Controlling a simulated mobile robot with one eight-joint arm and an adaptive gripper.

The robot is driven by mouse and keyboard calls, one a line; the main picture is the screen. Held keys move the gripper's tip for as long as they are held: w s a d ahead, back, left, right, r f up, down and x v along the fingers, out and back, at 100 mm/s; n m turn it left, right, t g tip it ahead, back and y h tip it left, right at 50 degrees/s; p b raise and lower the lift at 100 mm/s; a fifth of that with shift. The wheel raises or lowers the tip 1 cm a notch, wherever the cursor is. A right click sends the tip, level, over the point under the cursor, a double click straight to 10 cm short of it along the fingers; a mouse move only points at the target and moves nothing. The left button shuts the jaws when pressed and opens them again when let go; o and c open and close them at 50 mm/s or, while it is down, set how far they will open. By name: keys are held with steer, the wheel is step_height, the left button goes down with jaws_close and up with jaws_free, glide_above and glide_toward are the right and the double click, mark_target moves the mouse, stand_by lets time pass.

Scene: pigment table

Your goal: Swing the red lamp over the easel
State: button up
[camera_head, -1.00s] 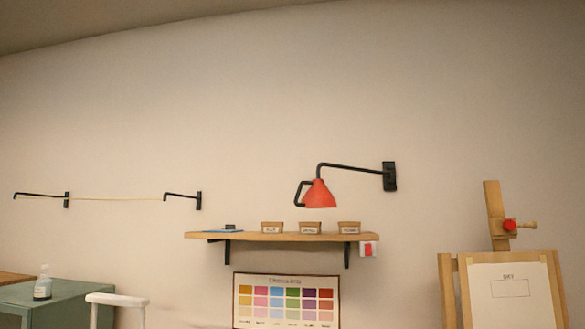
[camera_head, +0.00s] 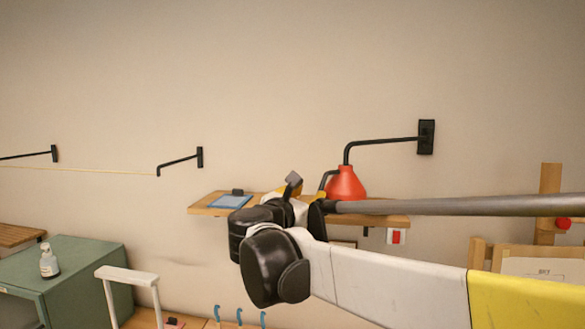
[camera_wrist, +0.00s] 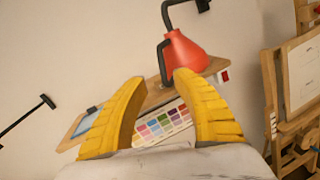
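The red lamp (camera_head: 346,184) hangs from a black bent arm (camera_head: 380,143) on a wall bracket, over the shelf and left of the easel (camera_head: 549,190). A black loop handle (camera_wrist: 161,62) sits on the lamp's left side. In the wrist view the lamp (camera_wrist: 186,52) is just beyond my gripper (camera_wrist: 161,77). Its yellow fingers are spread, with the handle seen between and past their tips; nothing is held. In the head view my gripper (camera_head: 295,189) is left of the lamp, and my arm hides much of the shelf. The easel also shows at the wrist view's right (camera_wrist: 268,90).
The wooden shelf (camera_head: 205,209) bears a blue pad (camera_head: 230,201). A colour chart (camera_wrist: 165,122) hangs below it. A red-and-white box (camera_head: 396,236) is near the shelf's right end. A green cabinet (camera_head: 85,268) with a bottle (camera_head: 48,262) stands left. The wall above is clear.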

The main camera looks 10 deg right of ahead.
mark_target(322, 185)
steer(key=p+x, duration=0.2)
steer(key=x, duration=0.8)
steer(key=shift+d, duration=0.2)
steer(key=shift+c, duration=0.5)
jaws_close()
